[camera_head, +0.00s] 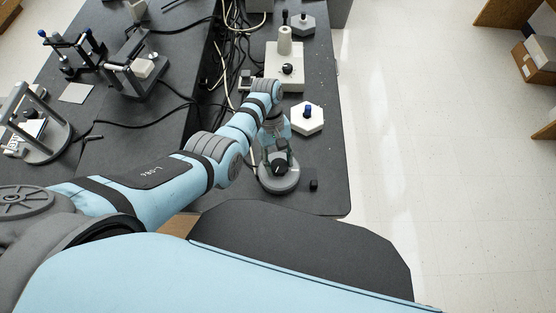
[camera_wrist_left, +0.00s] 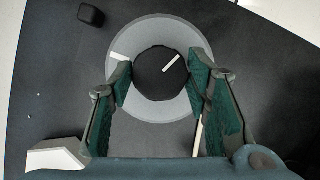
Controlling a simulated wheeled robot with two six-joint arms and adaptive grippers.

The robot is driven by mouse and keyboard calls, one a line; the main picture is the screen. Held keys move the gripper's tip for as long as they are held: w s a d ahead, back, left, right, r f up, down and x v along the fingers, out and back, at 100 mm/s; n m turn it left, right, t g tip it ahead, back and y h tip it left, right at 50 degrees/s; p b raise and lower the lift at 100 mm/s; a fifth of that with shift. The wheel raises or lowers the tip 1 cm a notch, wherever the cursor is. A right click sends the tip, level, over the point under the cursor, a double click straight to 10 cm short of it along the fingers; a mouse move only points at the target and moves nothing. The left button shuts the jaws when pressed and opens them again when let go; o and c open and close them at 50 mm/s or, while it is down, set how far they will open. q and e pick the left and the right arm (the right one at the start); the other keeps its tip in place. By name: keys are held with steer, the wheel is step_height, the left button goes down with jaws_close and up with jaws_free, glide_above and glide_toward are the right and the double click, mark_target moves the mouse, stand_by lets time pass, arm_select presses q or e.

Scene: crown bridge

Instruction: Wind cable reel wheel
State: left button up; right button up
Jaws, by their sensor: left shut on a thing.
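The cable reel wheel is a black round knob (camera_wrist_left: 160,82) with a white line on its top. It sits at the centre of a grey round base (camera_wrist_left: 163,27) with a short white mark on its ring. In the head view the grey base (camera_head: 279,184) stands near the front right end of the black bench. My left gripper (camera_head: 279,155) reaches down over it. In the left wrist view my left gripper (camera_wrist_left: 160,86) has its green-padded fingers on both sides of the knob, shut on it. The knob's white line points up and to the right. My right gripper is out of view.
A small black block (camera_head: 313,185) lies right of the base. A white hexagonal piece with a blue knob (camera_head: 307,118) stands behind it, and a white device (camera_head: 286,72) farther back. Cables (camera_head: 222,75) run along the bench's middle. The bench's right edge is close.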

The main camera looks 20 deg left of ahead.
arm_select(q)
steer(key=m+y+b, duration=0.1)
steer(key=m, duration=0.2)
steer(key=shift+d+f+m+g, duration=0.1)
steer(key=shift+m+g, duration=0.2)
steer(key=shift+m, duration=0.1)
steer(key=m+y, duration=0.1)
steer(key=m, duration=0.2)
steer(key=shift+d+m+y+b, duration=0.1)
steer(key=shift+m+y+b, duration=0.2)
steer(key=shift+b, duration=0.1)
steer(key=m+y, duration=0.1)
steer(key=m, duration=0.1)
steer(key=shift+m, duration=0.3)
steer(key=shift+d+m+y, duration=0.1)
steer(key=shift+m+y, duration=0.5)
steer(key=shift+m, duration=0.9)
steer(key=o, duration=1.2)
steer(key=shift+c, duration=0.2)
steer(key=shift+r, duration=0.2)
